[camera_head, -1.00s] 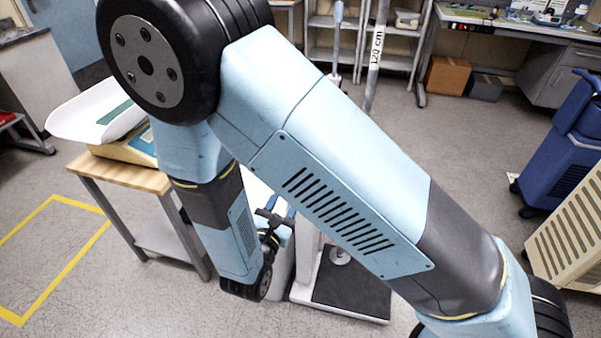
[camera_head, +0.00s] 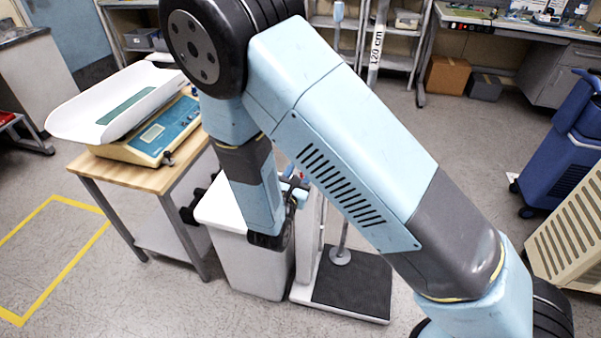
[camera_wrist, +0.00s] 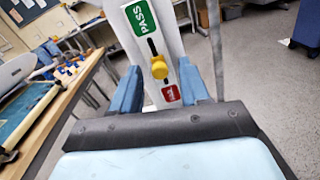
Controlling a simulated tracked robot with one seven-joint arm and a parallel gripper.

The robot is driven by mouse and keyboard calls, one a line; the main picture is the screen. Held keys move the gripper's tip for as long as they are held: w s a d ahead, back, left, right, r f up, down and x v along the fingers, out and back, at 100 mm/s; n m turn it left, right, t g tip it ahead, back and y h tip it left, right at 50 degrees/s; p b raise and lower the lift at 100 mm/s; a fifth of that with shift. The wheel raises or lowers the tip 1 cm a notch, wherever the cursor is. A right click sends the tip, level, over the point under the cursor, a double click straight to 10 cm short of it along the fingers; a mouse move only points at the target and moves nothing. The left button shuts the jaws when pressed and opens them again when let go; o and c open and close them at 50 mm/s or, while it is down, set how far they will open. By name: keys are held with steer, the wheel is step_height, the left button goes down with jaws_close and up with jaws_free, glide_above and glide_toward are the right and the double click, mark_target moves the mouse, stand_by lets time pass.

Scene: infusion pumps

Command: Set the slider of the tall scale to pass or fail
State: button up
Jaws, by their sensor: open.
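The tall scale's dark platform (camera_head: 362,283) stands on the floor in the head view, its upright partly behind my arm. In the wrist view its white panel (camera_wrist: 172,42) carries a green PASS label (camera_wrist: 141,17) above and a red label (camera_wrist: 171,94), too small to read surely, below. The yellow slider knob (camera_wrist: 159,68) sits on a dark slot between the labels. My gripper (camera_wrist: 160,72) is open, one blue finger on either side of the knob in the picture. I see no contact. In the head view my gripper (camera_head: 296,190) is partly hidden by my arm.
A wooden-topped cart (camera_head: 150,178) with a baby scale (camera_head: 165,130) stands to the left. A white bin (camera_head: 250,262) is beside the tall scale. A blue machine (camera_head: 560,150) stands right; floor between is clear.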

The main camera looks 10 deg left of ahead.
steer(key=shift+c, duration=0.3)
jaws_close()
stand_by(0.3)
